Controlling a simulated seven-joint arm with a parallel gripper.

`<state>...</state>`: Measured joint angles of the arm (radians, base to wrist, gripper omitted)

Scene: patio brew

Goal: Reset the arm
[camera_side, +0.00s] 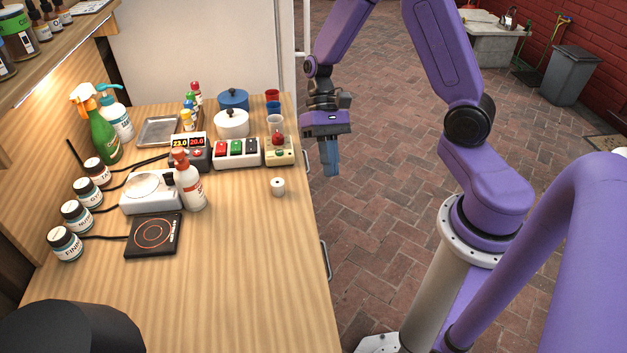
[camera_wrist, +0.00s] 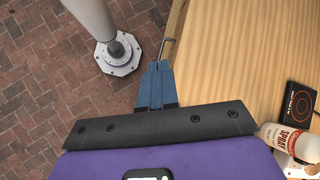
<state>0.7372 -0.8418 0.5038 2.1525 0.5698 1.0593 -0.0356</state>
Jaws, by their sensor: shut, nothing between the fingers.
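My gripper (camera_side: 331,170) hangs from the purple arm just past the right edge of the wooden counter (camera_side: 250,260), above the brick floor. Its blue fingers point down and are shut with nothing between them. In the wrist view the closed fingertips (camera_wrist: 158,66) meet beside the counter edge, near a metal handle (camera_wrist: 168,45). My gripper touches nothing that I can see.
The counter's front right is clear. A grey bin (camera_side: 569,76) stands far back.

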